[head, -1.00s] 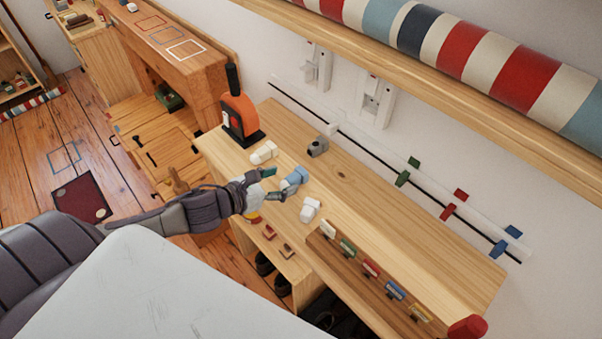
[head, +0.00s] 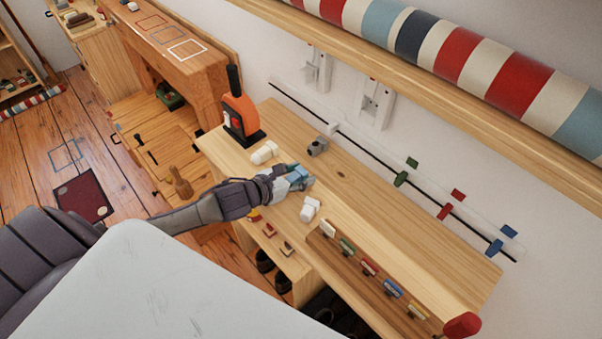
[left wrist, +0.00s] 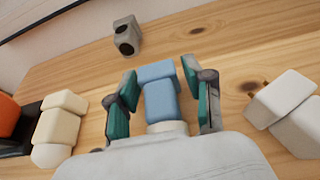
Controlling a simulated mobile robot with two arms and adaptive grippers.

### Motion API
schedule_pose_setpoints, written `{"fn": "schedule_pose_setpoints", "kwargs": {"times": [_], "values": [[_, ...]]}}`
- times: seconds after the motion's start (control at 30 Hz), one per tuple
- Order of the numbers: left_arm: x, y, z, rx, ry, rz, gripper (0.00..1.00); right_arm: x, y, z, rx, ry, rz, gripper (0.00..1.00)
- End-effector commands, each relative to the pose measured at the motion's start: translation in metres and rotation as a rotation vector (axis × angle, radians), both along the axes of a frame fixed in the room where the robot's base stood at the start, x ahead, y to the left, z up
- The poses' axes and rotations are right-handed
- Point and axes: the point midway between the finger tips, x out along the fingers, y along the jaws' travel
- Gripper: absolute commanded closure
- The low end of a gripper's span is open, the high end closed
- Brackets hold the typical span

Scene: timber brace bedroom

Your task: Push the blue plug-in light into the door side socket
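The blue plug-in light (head: 297,175) lies on the wooden bench top between two white ones. My left gripper (head: 303,176) is over it. In the left wrist view the blue light (left wrist: 160,98) sits between the teal finger pads of the left gripper (left wrist: 163,95). The fingers are apart, with a narrow gap visible on each side of the light. Two white wall sockets, one at left (head: 318,68) and one at right (head: 375,104), are on the wall behind the bench. I cannot tell which is door side. My right gripper is not in view.
White plug-in lights (head: 264,152) (head: 310,209) flank the blue one. A grey two-holed block (head: 317,146) and an orange device (head: 239,112) stand nearby. A rail with coloured clips (head: 405,172) runs along the wall. A shelf (head: 420,90) overhangs the bench.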

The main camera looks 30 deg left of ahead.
Motion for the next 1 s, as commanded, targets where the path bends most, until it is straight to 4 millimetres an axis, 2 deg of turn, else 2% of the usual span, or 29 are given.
{"fn": "schedule_pose_setpoints", "kwargs": {"times": [0.03,0.27,0.5,0.67,0.87,1.0], "values": [[0.000,0.000,0.000,0.000,0.000,0.000,0.62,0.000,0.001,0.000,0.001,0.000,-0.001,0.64],[0.000,0.000,0.000,0.000,0.000,0.000,0.99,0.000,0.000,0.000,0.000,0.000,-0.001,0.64],[0.000,0.000,0.001,0.001,0.000,0.000,0.99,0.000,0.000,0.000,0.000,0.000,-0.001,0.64],[0.000,0.001,0.009,0.002,-0.003,-0.002,0.99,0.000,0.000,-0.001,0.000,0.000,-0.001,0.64],[0.001,0.001,0.040,0.006,-0.007,-0.004,0.99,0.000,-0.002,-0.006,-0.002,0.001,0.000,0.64],[-0.020,-0.022,0.056,-0.002,-0.002,-0.005,0.99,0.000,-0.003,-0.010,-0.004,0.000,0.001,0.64]]}}
